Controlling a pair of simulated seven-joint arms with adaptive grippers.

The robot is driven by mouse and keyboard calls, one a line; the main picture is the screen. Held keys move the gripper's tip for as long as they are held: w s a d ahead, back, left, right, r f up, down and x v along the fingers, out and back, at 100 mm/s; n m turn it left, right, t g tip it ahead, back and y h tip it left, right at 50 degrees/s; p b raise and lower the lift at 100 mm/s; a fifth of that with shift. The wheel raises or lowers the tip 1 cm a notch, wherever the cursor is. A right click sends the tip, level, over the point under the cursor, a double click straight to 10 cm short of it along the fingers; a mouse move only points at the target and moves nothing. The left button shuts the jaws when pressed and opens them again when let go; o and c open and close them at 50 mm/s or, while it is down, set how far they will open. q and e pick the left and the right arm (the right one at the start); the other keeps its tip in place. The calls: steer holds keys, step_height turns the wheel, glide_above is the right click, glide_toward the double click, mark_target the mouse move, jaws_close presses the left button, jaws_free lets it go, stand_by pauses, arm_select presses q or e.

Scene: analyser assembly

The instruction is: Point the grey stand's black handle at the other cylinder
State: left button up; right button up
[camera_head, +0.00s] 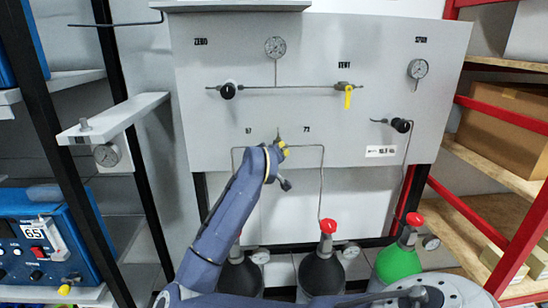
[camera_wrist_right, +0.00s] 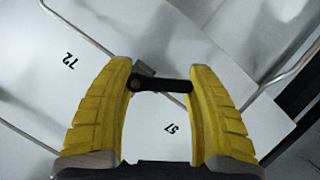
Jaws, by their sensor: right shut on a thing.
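The grey stand (camera_head: 345,120) is an upright panel with gauges, pipes and valves. Its black handle (camera_wrist_right: 165,85) shows in the right wrist view, lying across the gap between my right gripper's yellow fingers (camera_wrist_right: 163,98). The fingers are closed in on its two ends. In the head view my right gripper (camera_head: 281,148) is at the panel's lower middle, between two printed labels, and mostly hides the handle. Two black cylinders, a left one (camera_head: 240,276) and a right one with a red cap (camera_head: 320,276), stand below. My left gripper is not in view.
A green cylinder (camera_head: 397,263) stands at the right. A yellow handle (camera_head: 348,95) and black knobs (camera_head: 228,90) stick out of the panel above. A shelf with a blue instrument (camera_head: 40,245) is at left. Red-framed shelves with a cardboard box (camera_head: 505,125) are at right.

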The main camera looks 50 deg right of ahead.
steer(key=m+y, duration=0.1)
steer(key=m+t, duration=0.1)
steer(key=m, duration=0.1)
steer(key=shift+a+r+y, duration=0.1)
steer(key=shift+r+y, duration=0.15)
steer(key=shift+y, duration=0.15)
steer(key=shift+r+m, duration=0.1)
steer(key=shift+m, duration=0.5)
steer(key=shift+a+t+y, duration=0.1)
steer(key=shift+t+y, duration=0.2)
steer(key=o, duration=1.3)
steer(key=shift+w+r, duration=0.1)
steer(key=shift+r, duration=0.1)
steer(key=shift+o, duration=0.2)
steer(key=v, duration=1.2)
